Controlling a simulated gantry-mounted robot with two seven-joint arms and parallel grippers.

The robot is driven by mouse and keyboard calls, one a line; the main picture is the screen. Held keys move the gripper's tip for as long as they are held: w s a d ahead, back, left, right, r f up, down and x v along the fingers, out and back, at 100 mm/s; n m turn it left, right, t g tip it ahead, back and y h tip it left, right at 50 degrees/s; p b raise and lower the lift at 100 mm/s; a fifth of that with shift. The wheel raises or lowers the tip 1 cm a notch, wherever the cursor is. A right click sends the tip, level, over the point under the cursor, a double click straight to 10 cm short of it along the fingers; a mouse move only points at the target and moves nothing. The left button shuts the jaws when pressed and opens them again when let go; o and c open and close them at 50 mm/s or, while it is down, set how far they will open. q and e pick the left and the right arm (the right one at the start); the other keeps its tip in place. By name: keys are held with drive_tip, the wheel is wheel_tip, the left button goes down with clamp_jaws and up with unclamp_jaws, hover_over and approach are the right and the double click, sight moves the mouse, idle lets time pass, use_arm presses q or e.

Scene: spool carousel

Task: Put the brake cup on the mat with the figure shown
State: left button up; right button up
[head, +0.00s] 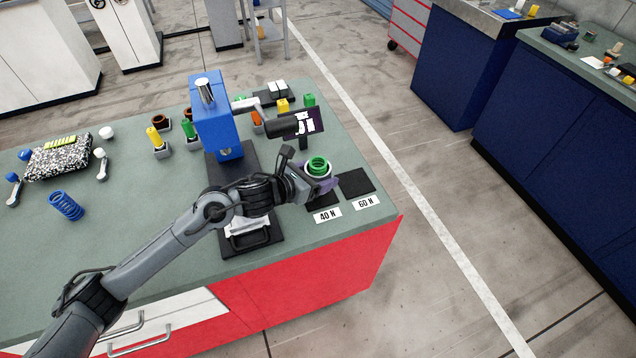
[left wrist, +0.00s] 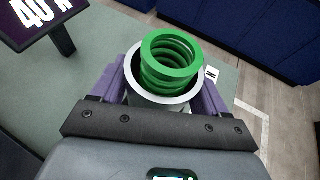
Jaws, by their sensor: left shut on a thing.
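My left gripper (head: 320,181) is shut on the brake cup (head: 330,170), a pale cup with a green coil spring (head: 318,163) in it. In the left wrist view the purple fingers (left wrist: 162,95) stand on both sides of the cup (left wrist: 186,101), and the spring (left wrist: 170,62) rises above its rim. In the head view the cup overlaps the dark mat labelled 40 N (head: 324,203); its height above it is unclear. The dark mat labelled 60 N (head: 357,183) is empty, to the right. The display (head: 312,122) reads 40 N in the left wrist view (left wrist: 42,12). My right gripper is out of view.
A blue crank machine (head: 215,115) stands behind my left arm. A blue spring (head: 66,206) and a speckled box (head: 58,160) are at the left. The bench's red front edge (head: 355,245) is near the mats.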

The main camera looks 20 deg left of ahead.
use_arm(q)
drive_tip(key=shift+f, duration=1.75)
drive_tip(key=shift+f+b, duration=0.15)
drive_tip(key=shift+b, duration=0.25)
drive_tip(key=o, duration=1.2)
drive_tip(key=shift+c, duration=0.2)
drive_tip(key=shift+r+p, duration=0.3)
drive_tip(key=shift+p, duration=0.05)
drive_tip(key=shift+s+a, duration=0.15)
drive_tip(key=shift+s, duration=0.25)
drive_tip(key=v, duration=1.1)
drive_tip(key=shift+r+p, duration=0.1)
drive_tip(key=shift+p, duration=0.2)
